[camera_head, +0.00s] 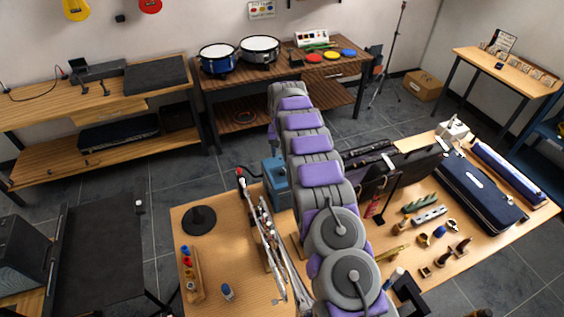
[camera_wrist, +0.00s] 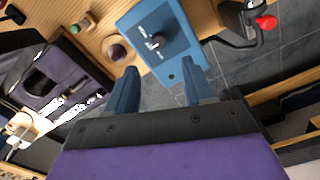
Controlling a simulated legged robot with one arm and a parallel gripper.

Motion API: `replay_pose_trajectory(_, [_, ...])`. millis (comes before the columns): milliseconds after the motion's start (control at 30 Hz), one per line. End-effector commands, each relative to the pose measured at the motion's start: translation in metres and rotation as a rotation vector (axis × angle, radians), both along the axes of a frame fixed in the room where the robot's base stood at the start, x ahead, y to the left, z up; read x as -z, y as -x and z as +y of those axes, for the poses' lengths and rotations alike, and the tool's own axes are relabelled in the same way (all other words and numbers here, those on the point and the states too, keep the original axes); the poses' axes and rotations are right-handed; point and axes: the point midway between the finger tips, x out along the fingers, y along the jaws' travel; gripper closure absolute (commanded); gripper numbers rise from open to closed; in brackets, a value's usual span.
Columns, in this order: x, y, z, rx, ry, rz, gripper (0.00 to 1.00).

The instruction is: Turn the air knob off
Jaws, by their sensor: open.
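The air knob (camera_wrist: 155,42) is a small dark knob with a light pointer on the face of a blue box (camera_wrist: 165,62) in the wrist view. White markings surround it; they are too small to read. The blue box also shows in the head view (camera_head: 274,183), partly behind my arm at the far edge of the wooden table. My gripper (camera_wrist: 159,67) is open and empty in the wrist view. Its two blue fingers point toward the box, with the knob beyond and roughly between the tips, apart from them. The gripper is hard to make out in the head view.
A red-tipped clamp (camera_wrist: 265,22) stands right of the box in the wrist view. Silver metal instruments (camera_head: 262,235) and a black round base (camera_head: 199,220) are near the box on the table. Grey floor is free beyond the table.

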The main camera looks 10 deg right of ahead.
Motion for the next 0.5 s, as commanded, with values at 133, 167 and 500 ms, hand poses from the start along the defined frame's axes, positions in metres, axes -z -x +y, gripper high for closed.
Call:
replay_pose_trajectory(133, [-0.033, -0.001, 0.0, 0.0, 0.0, -0.002, 0.48])
replay_pose_trajectory(167, [-0.039, -0.001, 0.0, 0.0, 0.0, -0.002, 0.48])
replay_pose_trajectory(500, [-0.076, -0.002, 0.001, 0.0, 0.0, -0.002, 0.48])
